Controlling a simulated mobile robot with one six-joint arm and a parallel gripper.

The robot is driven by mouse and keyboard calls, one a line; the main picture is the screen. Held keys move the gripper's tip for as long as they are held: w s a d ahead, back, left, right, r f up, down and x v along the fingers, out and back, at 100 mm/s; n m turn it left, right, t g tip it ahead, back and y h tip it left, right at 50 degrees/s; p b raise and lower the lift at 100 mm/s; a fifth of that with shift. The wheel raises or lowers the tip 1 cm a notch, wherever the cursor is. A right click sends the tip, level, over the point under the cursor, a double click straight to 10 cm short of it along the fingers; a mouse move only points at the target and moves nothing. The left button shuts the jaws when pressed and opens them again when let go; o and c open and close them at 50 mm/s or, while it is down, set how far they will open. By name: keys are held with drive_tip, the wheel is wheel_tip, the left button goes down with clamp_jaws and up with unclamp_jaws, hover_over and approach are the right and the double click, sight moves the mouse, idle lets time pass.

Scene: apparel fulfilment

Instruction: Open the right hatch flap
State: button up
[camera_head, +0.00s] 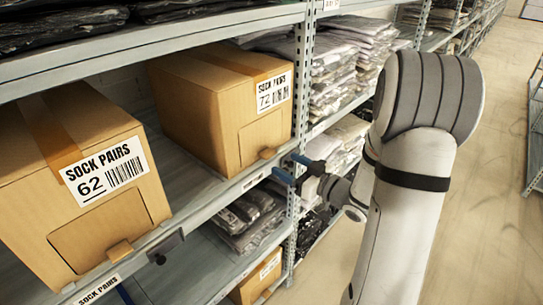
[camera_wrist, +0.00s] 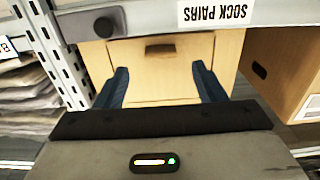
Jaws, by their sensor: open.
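In the head view, the right cardboard box (camera_head: 205,118), labelled SOCK PAIRS 72, stands on the middle shelf. Its front has a hatch flap (camera_head: 262,135), which looks closed, with a small brown tab (camera_head: 267,153) at its lower edge. My gripper (camera_head: 293,168), with blue fingers, is open in front of the shelf, just right of the tab. In the wrist view, where the shelf label is upside down, the open gripper (camera_wrist: 160,70) faces the flap (camera_wrist: 160,78). The tab (camera_wrist: 160,50) lies between the finger directions, with nothing gripped.
The left box (camera_head: 75,180), labelled SOCK PAIRS 62, stands beside it with its own flap (camera_head: 100,230). An upright post (camera_head: 302,75) and a shelf edge (camera_head: 215,205) border the right box. A dark knob (camera_wrist: 104,27) projects from the shelf edge. The aisle floor (camera_head: 490,110) is clear.

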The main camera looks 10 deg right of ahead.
sight(272, 157)
drive_tip(key=p+x, duration=0.1)
drive_tip(key=x, duration=0.6)
drive_tip(key=shift+s, duration=0.1)
drive_tip(key=shift+c, duration=0.5)
